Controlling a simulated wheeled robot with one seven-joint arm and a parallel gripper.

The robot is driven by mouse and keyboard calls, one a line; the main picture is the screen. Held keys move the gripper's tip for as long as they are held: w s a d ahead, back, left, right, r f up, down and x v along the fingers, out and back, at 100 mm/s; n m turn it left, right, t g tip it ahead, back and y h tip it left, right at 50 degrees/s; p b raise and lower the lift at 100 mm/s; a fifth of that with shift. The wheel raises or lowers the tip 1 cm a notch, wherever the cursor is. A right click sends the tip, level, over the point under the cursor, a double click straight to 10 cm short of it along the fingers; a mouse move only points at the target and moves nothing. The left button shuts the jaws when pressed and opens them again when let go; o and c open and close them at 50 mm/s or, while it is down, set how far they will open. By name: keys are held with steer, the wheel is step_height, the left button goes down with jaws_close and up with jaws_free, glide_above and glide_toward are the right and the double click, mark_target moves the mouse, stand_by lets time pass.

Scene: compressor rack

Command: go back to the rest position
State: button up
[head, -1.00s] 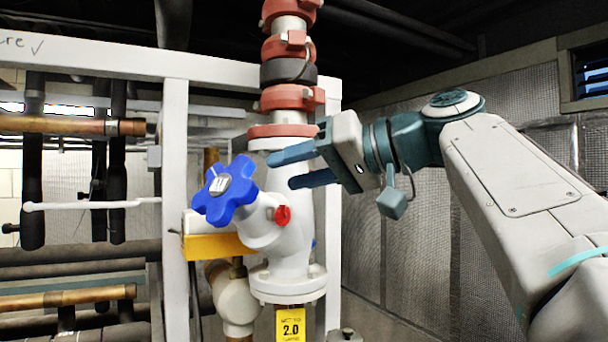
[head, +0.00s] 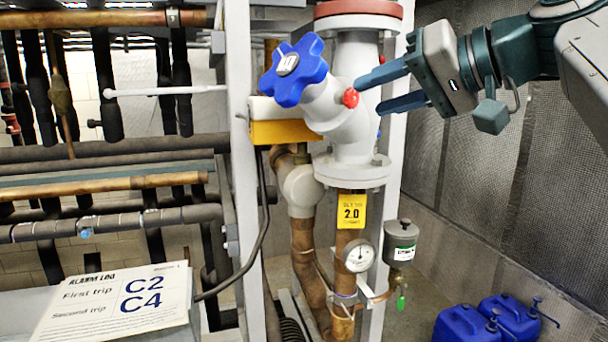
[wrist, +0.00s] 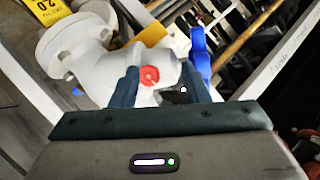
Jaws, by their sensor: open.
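My gripper (head: 393,88) is at the upper right in the head view. Its two blue-grey fingers are apart and point left at the white valve body (head: 345,130). Nothing is between the fingers in the head view. The red round cap (head: 351,98) on the valve sits just left of the fingertips. The blue star-shaped handwheel (head: 293,69) is further left. In the wrist view the fingers (wrist: 158,88) stand either side of the red cap (wrist: 149,76), with the blue handwheel (wrist: 200,52) beyond the right finger. Whether a fingertip touches the valve I cannot tell.
A yellow "2.0" tag (head: 352,211), a gauge (head: 359,255) and a grey canister (head: 400,241) are below the valve. White frame posts (head: 240,150) and pipes fill the left. An alarm log sign (head: 115,305) is at lower left. Blue jugs (head: 470,324) stand on the floor at lower right.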

steer(key=s+d+f+g+h, duration=0.1)
steer(key=s+f+h, duration=0.2)
steer(key=f, duration=1.1)
steer(key=s+d+f+m+g+h, duration=0.1)
steer(key=s+f+h, duration=0.3)
steer(key=f, duration=1.1)
steer(key=s+d+f+g+h+b, duration=0.1)
steer(key=s+f+g+h, duration=0.2)
steer(key=f, duration=1.2)
steer(key=s, duration=0.3)
steer(key=shift+m+h, duration=0.3)
steer(key=shift+m, duration=0.1)
